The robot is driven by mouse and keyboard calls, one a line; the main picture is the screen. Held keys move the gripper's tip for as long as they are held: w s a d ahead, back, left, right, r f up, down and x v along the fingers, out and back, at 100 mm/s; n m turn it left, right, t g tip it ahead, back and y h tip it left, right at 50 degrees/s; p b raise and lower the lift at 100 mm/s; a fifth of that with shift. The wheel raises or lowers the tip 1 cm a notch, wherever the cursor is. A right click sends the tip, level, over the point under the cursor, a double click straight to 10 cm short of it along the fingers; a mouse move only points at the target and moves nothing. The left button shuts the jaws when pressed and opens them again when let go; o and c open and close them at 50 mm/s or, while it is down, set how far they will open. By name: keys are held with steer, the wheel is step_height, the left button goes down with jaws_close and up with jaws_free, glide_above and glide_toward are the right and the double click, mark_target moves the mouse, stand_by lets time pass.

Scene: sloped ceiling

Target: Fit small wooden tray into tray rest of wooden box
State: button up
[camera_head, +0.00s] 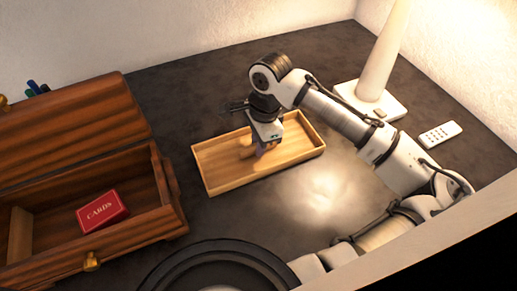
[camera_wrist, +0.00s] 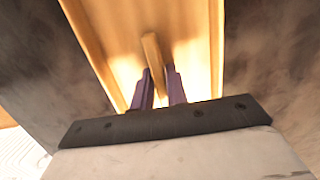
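The small wooden tray (camera_head: 218,186) is light, shallow and rectangular, and lies on the dark tabletop in the head view. Its raised middle handle (camera_wrist: 152,52) shows in the wrist view. My gripper (camera_head: 262,150) points down into the tray at this handle. In the wrist view, my gripper's purple fingers (camera_wrist: 160,75) stand apart on either side of the handle; whether they press on it is unclear. The dark-brown wooden box (camera_head: 130,232) stands at the left with its lid (camera_head: 70,125) raised. Its tray rest is not clearly visible.
A red cards box (camera_head: 103,211) lies inside the wooden box. A round black object (camera_head: 220,268) is at the front. A white lamp (camera_head: 385,55) and a small white remote (camera_head: 440,134) stand behind my arm. Dark tabletop is clear between tray and box.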

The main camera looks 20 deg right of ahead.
jaws_close()
step_height(320, 180, up, 20)
stand_by(0.5)
